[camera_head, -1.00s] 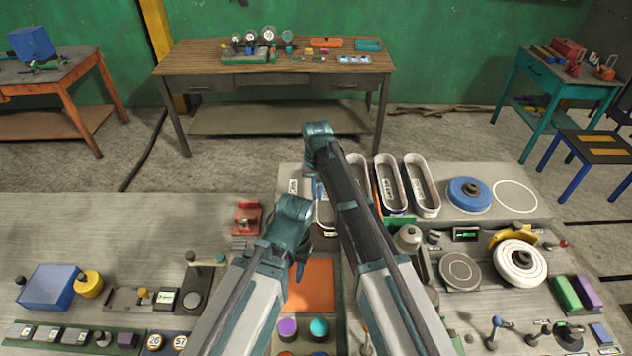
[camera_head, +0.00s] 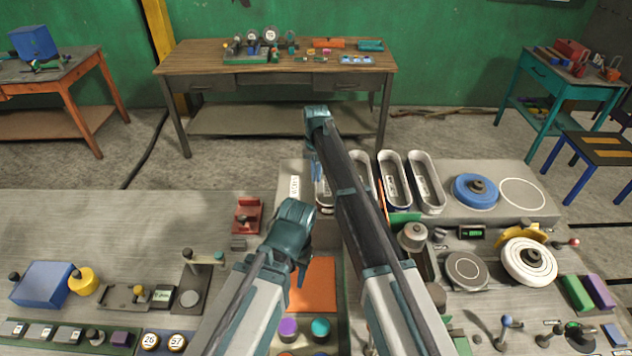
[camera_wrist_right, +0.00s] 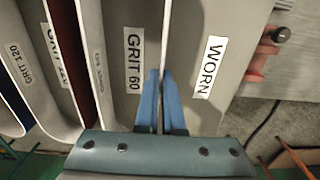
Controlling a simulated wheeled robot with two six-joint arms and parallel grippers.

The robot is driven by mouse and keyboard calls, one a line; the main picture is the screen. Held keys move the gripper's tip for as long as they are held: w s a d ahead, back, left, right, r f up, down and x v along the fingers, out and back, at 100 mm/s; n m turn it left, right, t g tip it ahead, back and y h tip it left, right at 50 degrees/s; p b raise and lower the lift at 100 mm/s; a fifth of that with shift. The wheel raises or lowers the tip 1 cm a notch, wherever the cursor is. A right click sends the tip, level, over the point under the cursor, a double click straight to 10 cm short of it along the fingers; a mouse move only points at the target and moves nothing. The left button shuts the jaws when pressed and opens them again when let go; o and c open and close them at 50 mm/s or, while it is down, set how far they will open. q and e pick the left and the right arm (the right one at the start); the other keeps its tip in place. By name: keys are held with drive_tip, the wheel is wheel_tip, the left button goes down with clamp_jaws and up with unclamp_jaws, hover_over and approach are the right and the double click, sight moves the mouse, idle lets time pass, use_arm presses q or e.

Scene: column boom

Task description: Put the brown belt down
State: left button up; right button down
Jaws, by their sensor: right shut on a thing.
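My right gripper (camera_wrist_right: 161,100) points down at the bins on the bench, and its blue fingers are close together. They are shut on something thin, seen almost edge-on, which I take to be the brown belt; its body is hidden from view. The fingers are between the GRIT 60 label (camera_wrist_right: 134,62) and the WORN label (camera_wrist_right: 209,67). In the head view the right gripper (camera_head: 312,165) is beside the WORN label (camera_head: 295,187), partly hidden by my forearm. My left gripper (camera_head: 301,275) hangs over the bench near an orange mat (camera_head: 315,290); its jaw opening is unclear.
Pale oval trays (camera_head: 426,185) stand right of my right arm, with a blue disc (camera_head: 475,190) beyond. A white wheel (camera_head: 528,261) and small knobs crowd the right front. A red holder (camera_head: 247,215) stands left. The bench's back left is clear.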

drive_tip(key=shift+f, duration=0.2)
drive_tip(key=shift+f, duration=0.2)
drive_tip(key=c, duration=1)
unclamp_jaws()
drive_tip(key=shift+c, duration=0.2)
drive_tip(key=shift+r, duration=0.15)
wheel_tip(320, 180, up, 12)
drive_tip(key=p, duration=1.2)
